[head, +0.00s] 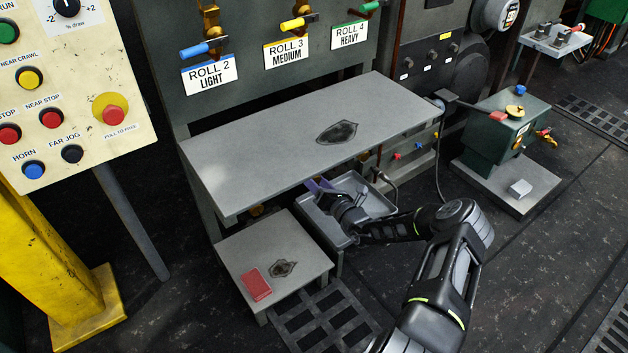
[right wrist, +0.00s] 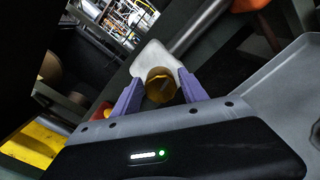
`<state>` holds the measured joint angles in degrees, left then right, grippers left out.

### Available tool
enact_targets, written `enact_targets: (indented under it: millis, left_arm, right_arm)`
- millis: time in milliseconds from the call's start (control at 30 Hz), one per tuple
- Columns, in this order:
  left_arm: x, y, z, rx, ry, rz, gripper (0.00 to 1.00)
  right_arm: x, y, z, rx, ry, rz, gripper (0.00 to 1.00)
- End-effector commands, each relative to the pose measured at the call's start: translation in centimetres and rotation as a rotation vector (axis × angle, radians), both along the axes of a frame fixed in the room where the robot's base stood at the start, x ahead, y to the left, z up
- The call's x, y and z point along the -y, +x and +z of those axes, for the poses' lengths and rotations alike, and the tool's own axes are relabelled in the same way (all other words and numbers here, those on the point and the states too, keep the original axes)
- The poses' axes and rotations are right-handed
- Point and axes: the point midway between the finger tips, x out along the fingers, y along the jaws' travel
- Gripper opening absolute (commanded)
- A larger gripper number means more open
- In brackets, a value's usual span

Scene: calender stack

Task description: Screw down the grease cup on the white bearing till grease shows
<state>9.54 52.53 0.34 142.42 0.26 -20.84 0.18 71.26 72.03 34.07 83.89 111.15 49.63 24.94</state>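In the right wrist view the white bearing (right wrist: 155,53) shows as a pale block, with the round brass grease cup (right wrist: 160,88) on its near side. My right gripper (right wrist: 160,76) has its two purple fingers on either side of the cup, with what look like small gaps; I see no clear contact. I cannot tell whether grease shows at the bearing. In the head view my right gripper (head: 320,187) reaches in under the front edge of the grey shelf, which hides the bearing and cup. My left gripper is not in view.
The grey shelf (head: 250,165) overhangs my right gripper. A grey tray (head: 338,232) lies just below it. A low step (head: 300,252) with a red block (head: 256,284) stands to the left. A green box (head: 490,140) on a plate stands right. Floor is open at the lower right.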

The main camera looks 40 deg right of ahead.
Motion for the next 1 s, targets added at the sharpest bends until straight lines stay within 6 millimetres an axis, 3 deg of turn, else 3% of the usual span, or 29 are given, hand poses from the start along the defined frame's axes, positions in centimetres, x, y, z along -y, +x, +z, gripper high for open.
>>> enact_targets:
  millis: [467, 800, 1000]
  left_arm:
    - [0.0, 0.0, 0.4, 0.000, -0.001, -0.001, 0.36]
    - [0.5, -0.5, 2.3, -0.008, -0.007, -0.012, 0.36]
    - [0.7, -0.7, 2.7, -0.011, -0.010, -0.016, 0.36]
  right_arm:
    - [0.1, -0.7, 0.1, -0.002, -0.001, -0.001, 0.59]
    - [-0.1, -5.9, 0.3, -0.003, 0.000, -0.002, 0.59]
    - [-0.3, -7.7, 0.2, -0.001, 0.000, 0.001, 0.59]
